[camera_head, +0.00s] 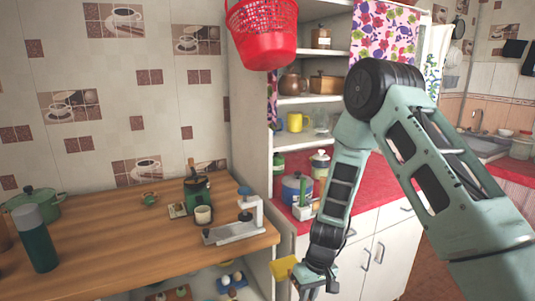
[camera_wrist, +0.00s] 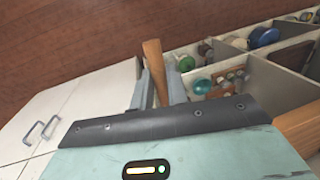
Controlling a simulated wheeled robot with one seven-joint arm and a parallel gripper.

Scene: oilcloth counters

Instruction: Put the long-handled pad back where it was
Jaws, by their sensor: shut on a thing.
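The long-handled pad shows in the head view as a yellow pad (camera_head: 284,268) beside my gripper (camera_head: 301,284), low in front of the white cabinet. In the wrist view its wooden handle (camera_wrist: 152,58) stands between the fingers of my gripper (camera_wrist: 160,88), which is shut on it. The pad end is out of sight in the wrist view. The pad is held in the air, near the right end of the wooden counter in the head view. My fingertips are small and partly hidden in the head view.
White cabinet doors (camera_head: 372,262) stand to the right. A red basket (camera_head: 263,38) hangs above.

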